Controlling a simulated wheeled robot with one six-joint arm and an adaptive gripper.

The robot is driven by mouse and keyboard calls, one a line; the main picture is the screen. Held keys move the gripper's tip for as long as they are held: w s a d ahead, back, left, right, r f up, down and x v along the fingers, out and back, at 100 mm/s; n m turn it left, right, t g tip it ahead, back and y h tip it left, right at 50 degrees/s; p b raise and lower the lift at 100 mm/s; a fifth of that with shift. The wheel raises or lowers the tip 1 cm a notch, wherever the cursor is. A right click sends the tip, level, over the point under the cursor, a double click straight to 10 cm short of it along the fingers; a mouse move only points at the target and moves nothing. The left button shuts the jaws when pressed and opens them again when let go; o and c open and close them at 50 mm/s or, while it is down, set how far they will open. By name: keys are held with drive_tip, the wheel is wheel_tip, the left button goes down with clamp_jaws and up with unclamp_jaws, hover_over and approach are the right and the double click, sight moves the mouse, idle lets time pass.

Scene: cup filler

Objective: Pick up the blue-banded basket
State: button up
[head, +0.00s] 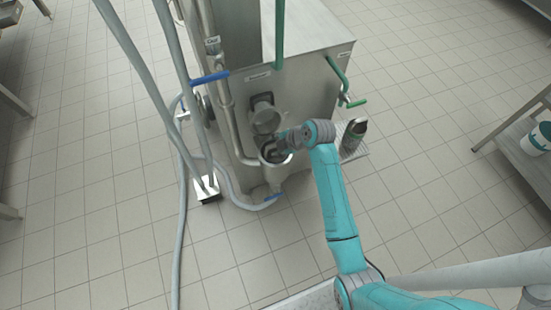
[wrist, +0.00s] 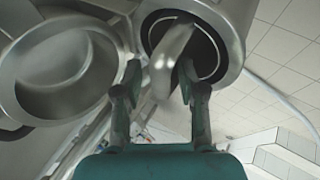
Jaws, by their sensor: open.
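My gripper (head: 274,150) is at the steel pot-like housing low on the front of the machine. In the wrist view its two fingers (wrist: 160,72) are open on either side of a pale curved handle (wrist: 165,62). The handle rises from the round, dark-lined opening of a steel cylinder (wrist: 228,25). I cannot tell whether the fingers touch the handle, and no blue band shows there. A white container with a dark blue-green band (head: 539,139) stands on a steel shelf at the right edge of the head view, far from my gripper.
A round steel lid (wrist: 62,70) hangs open left of the cylinder. The steel machine (head: 305,85) has blue and green handles, pipes and grey hoses (head: 183,220). A dark canister (head: 353,134) stands on a small grate to its right.

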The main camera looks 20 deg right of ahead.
clamp_jaws()
drive_tip(key=shift+r, duration=0.15)
idle(0.4)
